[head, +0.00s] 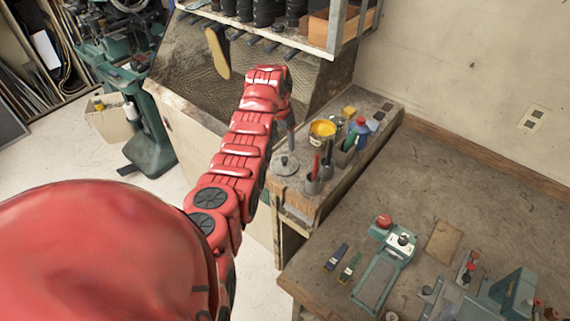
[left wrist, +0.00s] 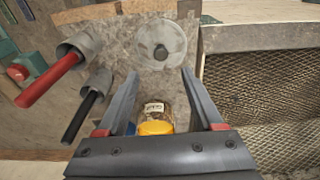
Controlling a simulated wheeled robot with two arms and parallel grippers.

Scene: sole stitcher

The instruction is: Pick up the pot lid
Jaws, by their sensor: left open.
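The pot lid is a flat round grey disc with a dark knob. In the head view the lid (head: 284,168) lies on the small side bench, near its left edge. In the left wrist view the lid (left wrist: 178,36) lies just beyond the fingertips. My left gripper (left wrist: 159,74) is open and nothing is between its fingertips. In the head view my left gripper (head: 291,138) points down above the bench, behind the lid, partly hidden by my arm. My right gripper is not in view.
Metal cups with a red-handled tool (left wrist: 48,80) and a black-handled tool (left wrist: 88,115) stand beside the lid. A yellow can (head: 322,128) and bottles (head: 358,127) stand farther back. A jar with a yellow lid (left wrist: 155,120) shows below my fingers.

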